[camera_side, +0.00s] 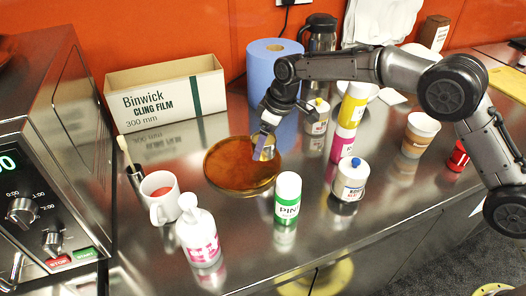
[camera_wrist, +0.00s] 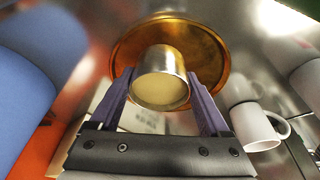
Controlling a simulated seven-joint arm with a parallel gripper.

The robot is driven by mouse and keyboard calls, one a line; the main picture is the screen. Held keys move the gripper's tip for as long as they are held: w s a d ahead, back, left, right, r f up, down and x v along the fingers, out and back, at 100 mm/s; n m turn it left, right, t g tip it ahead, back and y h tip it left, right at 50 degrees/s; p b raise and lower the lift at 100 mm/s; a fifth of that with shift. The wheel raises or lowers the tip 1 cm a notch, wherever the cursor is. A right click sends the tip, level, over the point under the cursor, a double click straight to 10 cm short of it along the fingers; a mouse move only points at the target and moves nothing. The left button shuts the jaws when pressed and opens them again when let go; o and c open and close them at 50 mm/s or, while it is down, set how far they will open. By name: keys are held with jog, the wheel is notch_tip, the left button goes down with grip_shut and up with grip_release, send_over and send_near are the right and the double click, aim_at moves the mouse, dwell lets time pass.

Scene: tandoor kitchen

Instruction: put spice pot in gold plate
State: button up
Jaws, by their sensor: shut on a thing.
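The spice pot (camera_side: 263,153) is a small metal cup with a pale yellowish end, seen in the wrist view (camera_wrist: 160,92) between my two purple fingers. My gripper (camera_side: 267,140) is shut on it, and its fingers also show in the wrist view (camera_wrist: 163,98). The gold plate (camera_side: 222,178) is round and amber-gold and lies flat on the steel counter. In the side view the pot appears over the plate's back right part, slightly tilted. I cannot tell whether it touches the plate. The plate (camera_wrist: 208,48) shows behind the pot in the wrist view.
A blue paper roll (camera_side: 262,68) stands close behind the plate. A white mug (camera_side: 160,198), a pump bottle (camera_side: 199,235) and a green-and-white PIN can (camera_side: 287,198) stand in front. A cling film box (camera_side: 165,95) is behind left. Several containers stand to the right.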

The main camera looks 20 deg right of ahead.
aim_at(263, 152)
jog(key=shift+w+a+f, duration=0.15)
jog(key=shift+w+f, duration=0.05)
jog(key=shift+f, duration=1.55)
jog(key=shift+f, duration=0.15)
jog(key=o, duration=1.2)
jog(key=shift+o, duration=0.2)
jog(key=v, duration=1.2)
